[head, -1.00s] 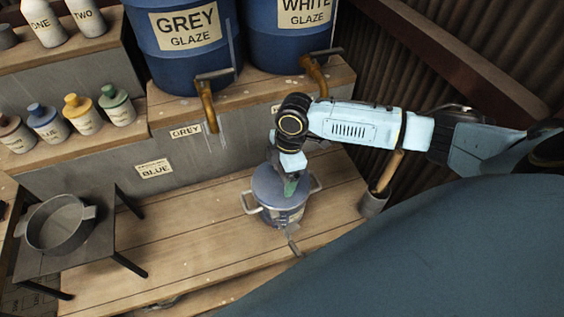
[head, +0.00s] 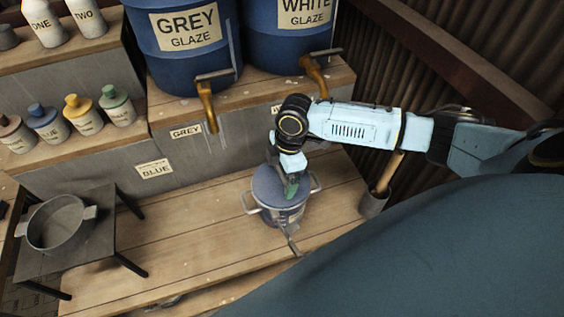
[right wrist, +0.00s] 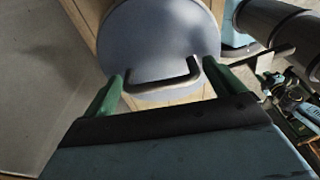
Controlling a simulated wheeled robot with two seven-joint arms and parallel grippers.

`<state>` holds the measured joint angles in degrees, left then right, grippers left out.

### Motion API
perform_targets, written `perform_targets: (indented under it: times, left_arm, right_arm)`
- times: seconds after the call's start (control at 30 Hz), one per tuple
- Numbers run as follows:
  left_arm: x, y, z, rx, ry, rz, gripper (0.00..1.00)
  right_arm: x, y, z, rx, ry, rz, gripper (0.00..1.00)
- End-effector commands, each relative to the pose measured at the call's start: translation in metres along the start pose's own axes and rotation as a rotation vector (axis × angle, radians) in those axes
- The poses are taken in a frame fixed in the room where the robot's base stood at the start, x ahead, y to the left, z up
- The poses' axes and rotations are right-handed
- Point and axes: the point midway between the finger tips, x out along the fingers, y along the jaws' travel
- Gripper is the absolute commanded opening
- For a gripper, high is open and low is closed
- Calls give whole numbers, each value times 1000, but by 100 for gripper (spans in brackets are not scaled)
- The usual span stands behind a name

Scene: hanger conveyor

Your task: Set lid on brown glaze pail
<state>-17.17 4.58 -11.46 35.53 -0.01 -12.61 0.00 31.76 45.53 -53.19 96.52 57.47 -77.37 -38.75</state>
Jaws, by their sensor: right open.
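A round blue-grey lid (head: 266,188) lies over the top of a small blue pail (head: 291,216) on the wooden bench. It appears level, but I cannot tell how snugly it sits. The pail has side handles and a label I cannot read. My right gripper (head: 289,187) is above the lid with its green fingers down. In the right wrist view, the lid (right wrist: 160,35) has a grey bar handle (right wrist: 165,84), and the open fingers (right wrist: 162,76) are on either side of it, apparently apart from it. My left gripper is not in view.
A pot (head: 56,228) stands on a dark stand (head: 92,250) at left. Grey (head: 184,55) and white (head: 296,45) glaze drums with taps stand behind on a shelf. Bench space left of the pail is clear.

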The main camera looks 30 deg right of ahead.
Motion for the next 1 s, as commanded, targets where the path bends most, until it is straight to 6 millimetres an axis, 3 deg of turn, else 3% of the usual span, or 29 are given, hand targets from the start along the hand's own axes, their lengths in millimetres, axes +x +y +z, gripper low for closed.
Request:
perform_targets:
  times: [0.17,0.23,0.57,1.0]
  left_arm:
    - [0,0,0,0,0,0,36]
    - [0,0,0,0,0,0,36]
    - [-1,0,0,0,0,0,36]
    - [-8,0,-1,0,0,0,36]
  right_arm:
    - [0,0,0,0,0,0,94]
    - [0,0,0,0,0,0,100]
    - [-7,0,0,0,0,1,100]
    - [-97,1,0,0,0,3,100]
